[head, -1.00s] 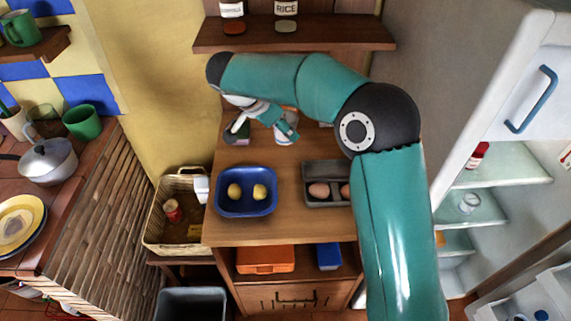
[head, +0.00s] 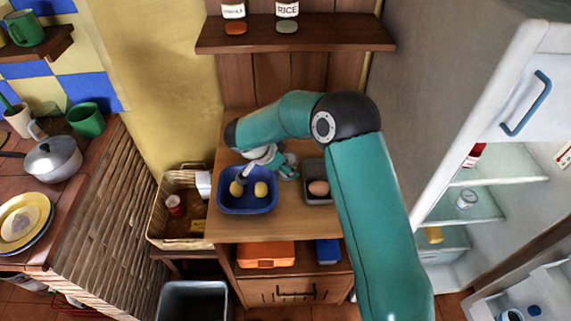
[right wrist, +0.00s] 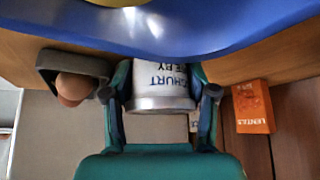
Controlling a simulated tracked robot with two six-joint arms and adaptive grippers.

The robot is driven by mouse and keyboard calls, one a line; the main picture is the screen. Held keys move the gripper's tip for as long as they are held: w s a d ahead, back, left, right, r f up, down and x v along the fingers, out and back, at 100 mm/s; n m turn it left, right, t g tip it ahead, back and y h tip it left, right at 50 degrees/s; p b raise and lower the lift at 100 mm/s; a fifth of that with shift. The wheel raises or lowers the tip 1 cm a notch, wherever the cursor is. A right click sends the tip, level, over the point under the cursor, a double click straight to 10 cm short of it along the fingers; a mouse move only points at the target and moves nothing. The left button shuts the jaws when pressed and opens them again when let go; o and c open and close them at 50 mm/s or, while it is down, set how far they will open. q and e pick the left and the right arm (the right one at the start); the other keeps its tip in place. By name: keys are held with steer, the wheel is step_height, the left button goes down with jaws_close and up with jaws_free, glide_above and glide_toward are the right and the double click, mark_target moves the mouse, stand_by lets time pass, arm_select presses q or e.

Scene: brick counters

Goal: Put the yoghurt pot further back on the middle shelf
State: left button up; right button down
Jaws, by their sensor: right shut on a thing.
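The yoghurt pot (right wrist: 162,85) is white with dark lettering and a metallic-looking end. In the right wrist view it sits between the two fingers of my right gripper (right wrist: 160,100), which is shut on it. In the head view my right gripper (head: 270,165) is over the back edge of the blue tray, and I cannot make out the pot there. The open fridge at the right has a middle shelf (head: 485,208) with a small glass jar (head: 467,198) on it. My left gripper is not in view.
The blue tray (head: 247,211) holds two yellow fruits, close to my gripper. A grey egg box (head: 318,198) with a brown egg stands right of it. An orange lentils box (right wrist: 252,106) stands behind. A wooden wall shelf (head: 300,46) hangs above. The fridge door (head: 535,90) is at the right.

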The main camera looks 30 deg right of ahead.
steer(key=shift+c, duration=1.2)
jaws_free()
steer(key=shift+o, duration=0.3)
steer(key=shift+r, duration=0.1)
